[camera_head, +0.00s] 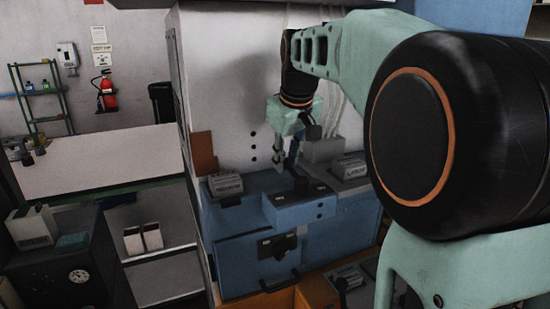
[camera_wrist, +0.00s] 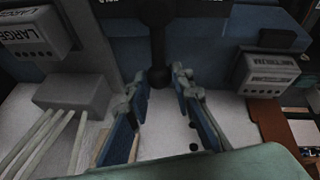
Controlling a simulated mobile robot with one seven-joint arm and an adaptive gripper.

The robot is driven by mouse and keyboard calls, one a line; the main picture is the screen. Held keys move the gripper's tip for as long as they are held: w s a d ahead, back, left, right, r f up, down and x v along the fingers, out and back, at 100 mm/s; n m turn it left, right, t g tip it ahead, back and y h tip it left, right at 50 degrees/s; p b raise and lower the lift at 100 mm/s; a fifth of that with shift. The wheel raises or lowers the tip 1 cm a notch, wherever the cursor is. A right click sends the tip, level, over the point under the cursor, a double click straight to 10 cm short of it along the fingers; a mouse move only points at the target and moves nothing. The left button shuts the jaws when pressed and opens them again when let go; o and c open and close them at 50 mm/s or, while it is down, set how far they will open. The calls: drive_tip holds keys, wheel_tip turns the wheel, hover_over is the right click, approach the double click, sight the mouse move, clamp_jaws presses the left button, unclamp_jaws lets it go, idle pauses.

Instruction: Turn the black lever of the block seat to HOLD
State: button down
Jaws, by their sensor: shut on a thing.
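The black lever (camera_wrist: 157,40) rises from the blue block seat (camera_head: 304,211) on the blue machine front. My gripper (camera_head: 284,156) points down over the seat. In the wrist view its two blue-padded fingers (camera_wrist: 160,78) sit on either side of the lever's rounded black end, shut on it. In the head view the lever (camera_head: 299,181) shows as a dark, tilted shape just below the fingers. The small labels on the seat are too small to read, so I cannot tell which position the lever is at.
A grey box labelled LARGE (camera_wrist: 34,40) and another labelled box (camera_wrist: 268,73) flank the lever. A grey block with pale cables (camera_wrist: 72,95) stands nearby. Below the seat is a blue panel with a black knob (camera_head: 285,246) and a handle. A white wall rises close behind.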

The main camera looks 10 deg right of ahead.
drive_tip(key=d+m+h, duration=0.1)
drive_tip(key=m, duration=0.1)
drive_tip(key=d+m+h+p, duration=0.1)
drive_tip(key=m, duration=0.1)
drive_tip(key=shift+w+d+r+m, duration=0.1)
drive_tip(key=shift+d+r+m, duration=0.05)
drive_tip(key=shift+d+m, duration=0.2)
drive_tip(key=shift+s+d+m+g+h+p, duration=0.25)
drive_tip(key=shift+d+m, duration=0.3)
drive_tip(key=shift+m, duration=0.3)
drive_tip(key=shift+s+d+m+g+h+p, duration=0.1)
drive_tip(key=shift+d+m+g+h+p, duration=0.1)
drive_tip(key=shift+d+m+g+h, duration=0.45)
drive_tip(key=shift+a+m+y, duration=0.1)
drive_tip(key=shift+m+y, duration=0.15)
drive_tip(key=shift+y, duration=0.05)
drive_tip(key=c, duration=1.7)
unclamp_jaws()
drive_tip(key=v, duration=0.7)
drive_tip(key=shift+s+a+r, duration=0.1)
drive_tip(key=shift+s, duration=0.2)
